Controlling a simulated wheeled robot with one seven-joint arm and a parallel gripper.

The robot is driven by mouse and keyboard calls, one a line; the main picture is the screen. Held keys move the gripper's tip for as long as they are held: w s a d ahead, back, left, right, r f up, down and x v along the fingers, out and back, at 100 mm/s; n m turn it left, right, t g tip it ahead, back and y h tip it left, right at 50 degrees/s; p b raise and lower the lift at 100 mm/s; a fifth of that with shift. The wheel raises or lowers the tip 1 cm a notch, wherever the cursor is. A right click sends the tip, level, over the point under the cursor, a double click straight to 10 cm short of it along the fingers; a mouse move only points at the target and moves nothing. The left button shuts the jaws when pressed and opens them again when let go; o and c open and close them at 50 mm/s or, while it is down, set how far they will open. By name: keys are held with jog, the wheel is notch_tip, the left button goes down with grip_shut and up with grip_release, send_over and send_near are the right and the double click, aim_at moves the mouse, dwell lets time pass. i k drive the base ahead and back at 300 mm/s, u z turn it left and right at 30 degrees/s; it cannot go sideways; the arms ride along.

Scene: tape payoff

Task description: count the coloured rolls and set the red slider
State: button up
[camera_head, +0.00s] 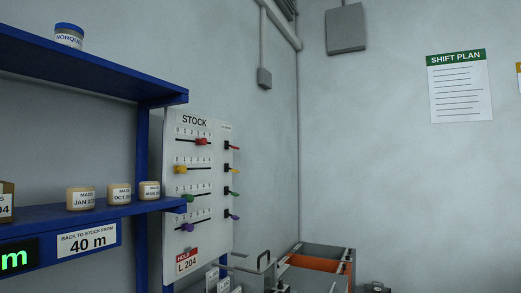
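A white STOCK board (194,122) hangs on the wall left of centre, with several numbered slots. The red slider (202,141) is in the top slot, right of its middle; the scale numbers are too small to read. Below it are a yellow slider (180,169) near the left end, a green slider (187,198) and a purple slider (187,227). Small coloured levers, the red one (233,147) on top, line the board's right strip. I make out no coloured tape rolls. My gripper is not in view.
A blue shelf (75,62) and small labelled jars (80,198) stand at left. A sign (87,240) reads "BACK TO STOCK FROM 40 m". A red HOLD tag (187,262) reads L 204. A grey box with an orange panel (313,263) is low at centre. A SHIFT PLAN (459,87) hangs right.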

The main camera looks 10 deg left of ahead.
aim_at(203, 141)
jog(key=u, duration=0.25)
jog(key=i, duration=1.3)
jog(key=u, duration=0.65)
